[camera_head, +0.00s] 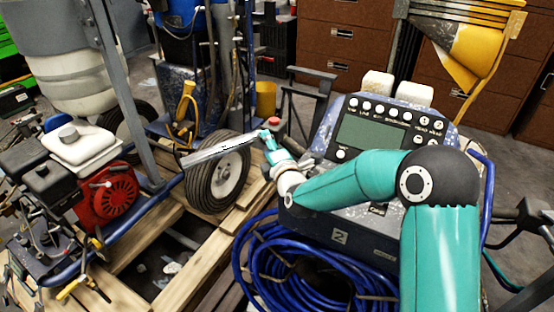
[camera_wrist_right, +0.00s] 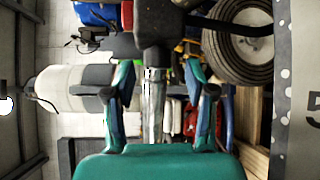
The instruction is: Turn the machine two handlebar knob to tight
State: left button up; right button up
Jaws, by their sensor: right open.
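The grey machine box marked 2 (camera_head: 340,238), with a control panel (camera_head: 372,135) on top, stands at centre right. My right arm reaches across in front of it. My right gripper (camera_head: 267,138) is above and right of the black wheel (camera_head: 217,172) in the head view. In the right wrist view the right gripper (camera_wrist_right: 160,105) has its two teal fingers apart. A shiny metal rod (camera_wrist_right: 153,110) with a dark fitting (camera_wrist_right: 156,22) shows between and beyond them; contact cannot be told. I cannot clearly pick out the handlebar knob or its setting. My left gripper is out of view.
A coil of blue hose (camera_head: 265,250) lies below my right arm. A red engine (camera_head: 108,195) is at left, beside a wooden pallet (camera_head: 123,290). A yellow hopper (camera_head: 478,45) stands at upper right. Brown drawers (camera_head: 340,35) line the back.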

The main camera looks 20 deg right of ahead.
jog(key=s, duration=1.1)
jog(key=shift+a+r, duration=0.25)
jog(key=shift+r, duration=0.15)
